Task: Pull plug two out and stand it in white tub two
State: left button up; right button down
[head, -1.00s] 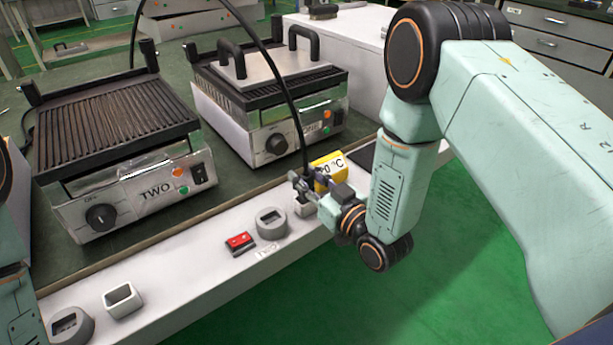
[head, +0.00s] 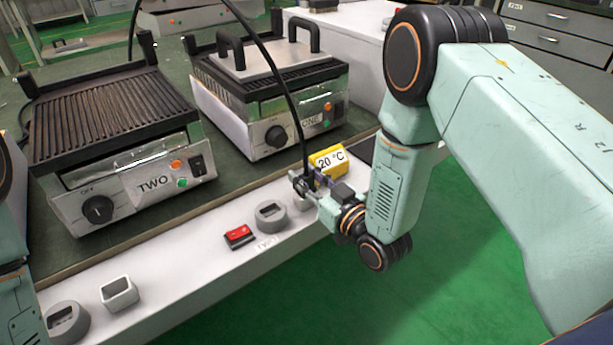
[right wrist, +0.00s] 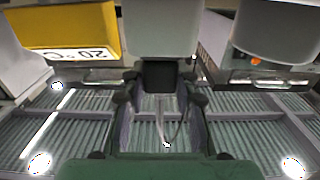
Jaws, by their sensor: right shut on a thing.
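My right gripper (head: 303,184) is shut on a dark plug, which also shows between the fingers in the right wrist view (right wrist: 160,76). A black cable (head: 290,95) rises from the plug. A white tub (head: 302,202) stands directly below the gripper, mostly hidden by it. In the right wrist view the tub (right wrist: 160,28) lines up with the plug; I cannot tell whether the plug is inside or just above it. The grey round socket (head: 271,217) beside it is empty, near the TWO label (head: 267,243). My left gripper is out of view.
A yellow 20 °C block (head: 328,160) stands close behind my right gripper. A red switch (head: 239,236) is left of the socket. Another white tub (head: 118,293) and round socket (head: 67,322) are farther left. Grills TWO (head: 130,180) and ONE (head: 275,130) stand behind the ledge.

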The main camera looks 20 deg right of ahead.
jog(key=shift+f+b, duration=0.3)
jog(key=shift+f, duration=0.2)
jog(key=c, duration=0.9)
grip_release()
jog(key=shift+c, duration=0.2)
jog(key=shift+s, duration=0.1)
jog(key=v, duration=1.1)
jog(key=shift+s+d, duration=0.15)
jog(key=shift+s, duration=0.25)
